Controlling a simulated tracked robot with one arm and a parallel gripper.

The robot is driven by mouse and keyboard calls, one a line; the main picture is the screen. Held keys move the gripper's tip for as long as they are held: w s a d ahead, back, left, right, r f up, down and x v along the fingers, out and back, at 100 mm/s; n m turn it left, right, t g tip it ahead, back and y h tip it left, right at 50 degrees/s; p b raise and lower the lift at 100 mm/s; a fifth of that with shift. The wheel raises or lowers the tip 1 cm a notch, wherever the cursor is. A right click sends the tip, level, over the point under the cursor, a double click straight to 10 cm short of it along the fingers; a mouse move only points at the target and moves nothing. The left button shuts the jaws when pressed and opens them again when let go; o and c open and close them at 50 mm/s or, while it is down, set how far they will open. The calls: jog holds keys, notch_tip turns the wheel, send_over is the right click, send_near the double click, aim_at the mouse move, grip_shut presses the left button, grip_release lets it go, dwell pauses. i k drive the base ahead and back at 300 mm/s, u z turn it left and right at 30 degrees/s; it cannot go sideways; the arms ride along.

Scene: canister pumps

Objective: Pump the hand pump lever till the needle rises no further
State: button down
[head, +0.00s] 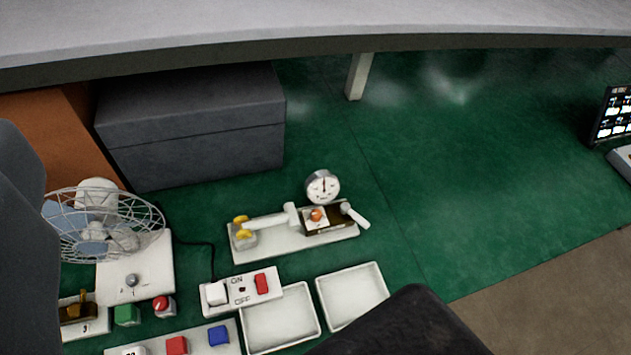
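The hand pump unit stands on a white base plate (290,242) on the green floor, right of centre. Its lever (355,214) has a pale handle slanting down to the right at the unit's right end. A round gauge (323,187) with a white face stands behind it. Its dark needle seems to point about straight up, but the marks are too small to read. A yellow knob (240,228) sits at the left end. Dark shapes, likely parts of me, fill the left edge and bottom; I cannot make out my gripper's fingertips. Nothing touches the lever.
A wire fan (98,222) on a white base stands at left. A switch box (240,291), a button strip (200,342) and two white trays (352,294) lie in front. A grey box (190,120) stands behind. Green floor is free to the right.

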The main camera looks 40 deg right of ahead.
aim_at(290, 216)
jog(key=k, duration=1.25)
jog(key=z, duration=0.3)
jog(key=i, duration=1.6)
jog(key=u, duration=0.4)
